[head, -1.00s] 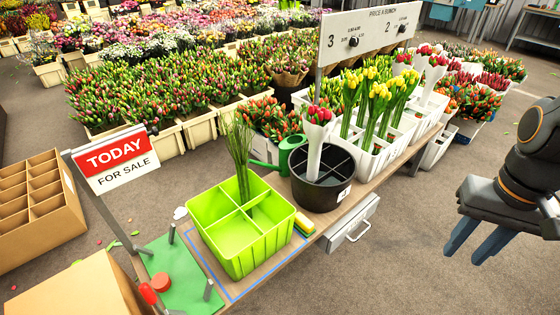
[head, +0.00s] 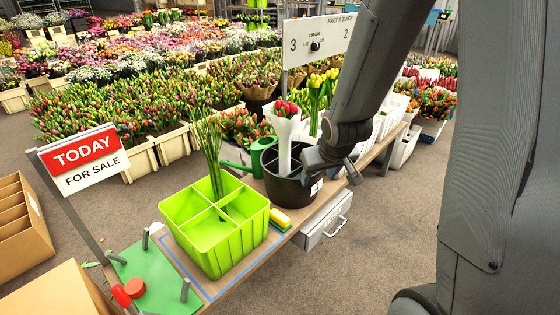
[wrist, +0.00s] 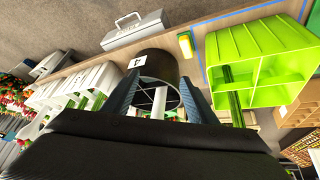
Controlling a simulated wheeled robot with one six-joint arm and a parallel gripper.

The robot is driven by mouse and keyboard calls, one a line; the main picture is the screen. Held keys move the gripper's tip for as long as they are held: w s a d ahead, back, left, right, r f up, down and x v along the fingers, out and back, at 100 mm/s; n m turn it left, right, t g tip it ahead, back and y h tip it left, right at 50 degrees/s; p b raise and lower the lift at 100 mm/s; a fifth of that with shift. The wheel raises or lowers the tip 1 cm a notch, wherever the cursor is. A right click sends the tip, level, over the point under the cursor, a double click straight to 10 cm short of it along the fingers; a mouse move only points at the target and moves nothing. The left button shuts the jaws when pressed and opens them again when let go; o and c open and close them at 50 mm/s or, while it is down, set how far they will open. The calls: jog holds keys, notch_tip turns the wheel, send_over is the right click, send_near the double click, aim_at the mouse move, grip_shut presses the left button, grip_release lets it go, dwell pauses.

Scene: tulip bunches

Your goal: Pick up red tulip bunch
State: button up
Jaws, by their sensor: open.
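The red tulip bunch (head: 286,125) stands in a white sleeve in the black divided bucket (head: 290,190) on the bench. In the wrist view its white sleeve (wrist: 159,103) shows between my two fingers, over the bucket (wrist: 158,64); its red heads are hidden there. My gripper (head: 335,167) is beside the bunch on its right in the head view, at about the height of the bucket's rim. In the wrist view my gripper (wrist: 160,82) has its blue-grey fingers apart, one on each side of the sleeve. I cannot tell whether either finger touches it.
A lime-green divided crate (head: 212,245) with green stems stands left of the bucket. A yellow sponge (head: 280,217) lies between them. A green watering can (head: 261,155) is behind. White crates of tulips (wrist: 75,83) and a price sign (head: 317,42) are close to my arm.

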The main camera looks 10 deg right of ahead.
jog(key=w+f+n+t+y+b, duration=0.15)
jog(key=w+f+t+b, duration=0.5)
jog(key=w, duration=0.65)
jog(key=t+y+b, duration=0.3)
send_near(288, 160)
jog(key=w, duration=0.1)
jog(key=w+f, duration=0.1)
jog(key=w, duration=0.1)
jog(key=shift+w+f+n+g+h, duration=0.1)
jog(key=shift+w+n+g+h, duration=0.05)
jog(key=shift+n+g+h, duration=0.15)
jog(key=b, duration=0.1)
jog(key=w+t+y, duration=0.1)
jog(key=w+a+t+y+b, duration=0.1)
jog(key=shift+w+f+n+t+b, duration=0.25)
jog(key=shift+f+b, duration=0.05)
jog(key=shift+a+b+x, duration=0.15)
jog(key=shift+b+x, duration=0.1)
jog(key=shift+x, duration=1.25)
jog(key=shift+a+b+x, duration=0.15)
jog(key=shift+b+x, duration=0.05)
jog(key=shift+x, duration=1.3)
jog(key=shift+s, duration=0.1)
grip_shut()
